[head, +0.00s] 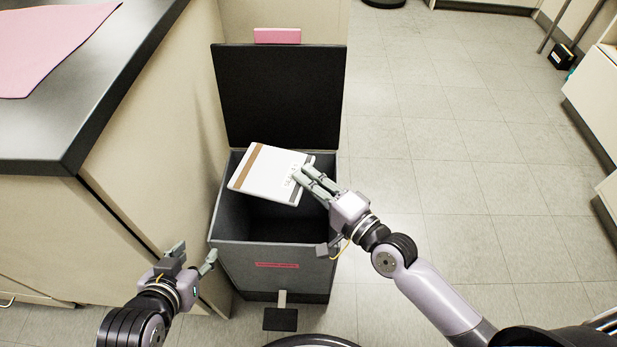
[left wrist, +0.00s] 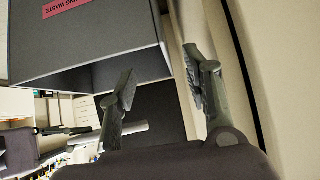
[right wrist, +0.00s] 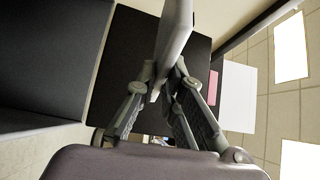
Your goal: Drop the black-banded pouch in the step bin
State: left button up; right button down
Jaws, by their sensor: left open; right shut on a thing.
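A flat white pouch (head: 270,173) shows a brown band near its left end, small dark print and a dark edge near my fingers. My right gripper (head: 303,178) is shut on its right side and holds it tilted over the open mouth of the step bin. In the right wrist view the pouch (right wrist: 174,40) is seen edge-on between the fingers. The dark grey step bin (head: 270,273) has its black lid (head: 281,95) raised and a pedal (head: 280,319) at its front. My left gripper (head: 195,256) is open and empty beside the bin's front left corner.
Tiled floor (head: 440,150) to the right is clear. White cabinets (head: 592,105) stand at the far right.

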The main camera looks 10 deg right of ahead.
pick_arm(q)
jog(key=w+d+r+t+h+b, duration=0.1)
jog(key=w+d+r+t, duration=0.1)
jog(key=r, duration=0.5)
jog(key=w+d+r+t+h+b, duration=0.1)
jog(key=w+r+t+b, duration=0.1)
jog(key=w+r+t, duration=0.2)
jog(key=shift+w+d+r+t+h, duration=0.15)
jog(key=shift+d+r+t+h, duration=0.25)
jog(key=shift+r+t, duration=1.15)
pick_arm(e)
jog(key=shift+f, duration=2.15)
pick_arm(q)
jog(key=shift+f, duration=0.1)
pick_arm(e)
jog(key=c, duration=1.6)
grip_release()
jog(key=v, duration=1.2)
